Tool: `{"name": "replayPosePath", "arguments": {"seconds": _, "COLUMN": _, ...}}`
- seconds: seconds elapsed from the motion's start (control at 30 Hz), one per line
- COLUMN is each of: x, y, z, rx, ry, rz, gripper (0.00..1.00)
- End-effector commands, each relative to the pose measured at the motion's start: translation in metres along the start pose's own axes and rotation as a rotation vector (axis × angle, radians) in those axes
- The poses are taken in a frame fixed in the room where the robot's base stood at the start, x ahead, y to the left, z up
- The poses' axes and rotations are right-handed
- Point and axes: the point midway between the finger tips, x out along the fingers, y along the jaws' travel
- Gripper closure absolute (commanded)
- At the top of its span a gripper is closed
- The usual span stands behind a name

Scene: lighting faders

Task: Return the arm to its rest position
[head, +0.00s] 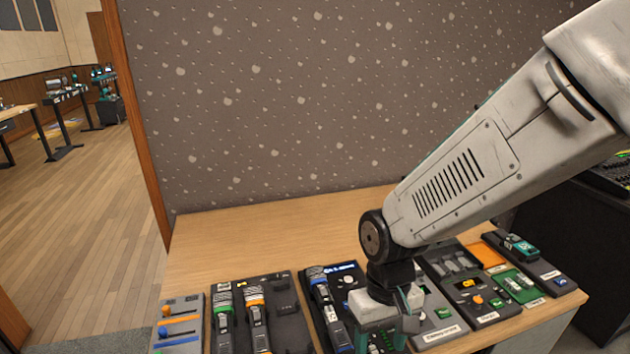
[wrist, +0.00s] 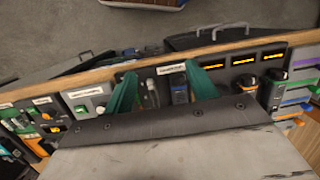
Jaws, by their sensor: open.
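My gripper (head: 384,332) is over the middle of the wooden table (head: 290,225), low above the row of control panels. In the wrist view its two teal fingers (wrist: 162,88) stand apart with nothing gripped between them. Behind and between them is a dark panel with a blue-marked part (wrist: 180,94). My arm reaches in from the upper right and is stretched out over the table. The gripper hides part of the panels under it in the head view. Whether the fingertips touch a panel I cannot tell.
Left of my gripper are a panel with orange and blue sliders (head: 179,321), a panel with green and orange handles (head: 285,320) and a blue-handled one (head: 319,288). More panels lie right, one with a teal device (head: 519,246). A speckled wall (head: 290,100) stands close behind.

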Motion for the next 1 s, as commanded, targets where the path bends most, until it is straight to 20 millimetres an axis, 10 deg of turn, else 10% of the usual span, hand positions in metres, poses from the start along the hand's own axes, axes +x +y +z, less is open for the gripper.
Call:
{"name": "replayPosePath", "arguments": {"seconds": 0.6, "x": -0.136, "y": 0.091, "z": 0.149, "rx": 0.230, "ry": 0.177, "rz": 0.042, "gripper": 0.43}}
{"name": "replayPosePath", "arguments": {"seconds": 1.0, "x": -0.155, "y": 0.104, "z": 0.168, "rx": 0.321, "ry": 0.295, "rz": 0.055, "gripper": 0.43}}
